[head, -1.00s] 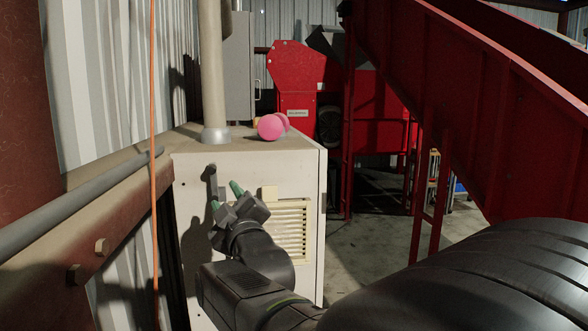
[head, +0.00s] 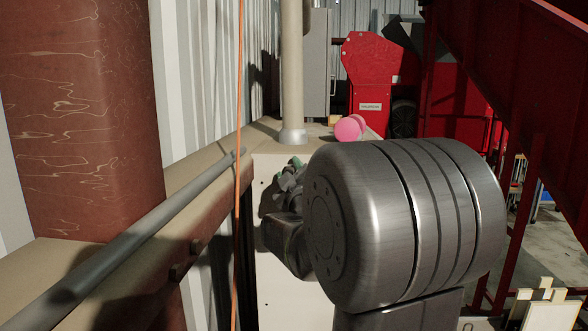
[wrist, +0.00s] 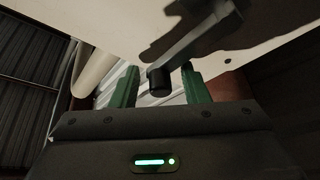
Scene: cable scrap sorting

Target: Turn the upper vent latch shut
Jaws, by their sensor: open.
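The upper vent latch (wrist: 195,45) is a dark grey lever with a black round end, set on the pale cabinet face in the wrist view. It slants from upper right down to its end, which shows between my gripper's (wrist: 160,84) two green fingers. The fingers are apart; gaps show on both sides of the lever end. I cannot tell how deep it sits between them. In the head view my gripper (head: 289,164) is small and partly hidden by my arm, close to the beige cabinet (head: 280,290). The latch cannot be made out there, and the vent grille is hidden.
A pink round object (head: 348,130) lies on the cabinet top beside a pipe (head: 292,80). A grey rail (head: 130,240) and an orange cable (head: 239,150) run left of the cabinet. Red machinery (head: 375,85) stands behind. Pale frames (head: 545,305) show at lower right.

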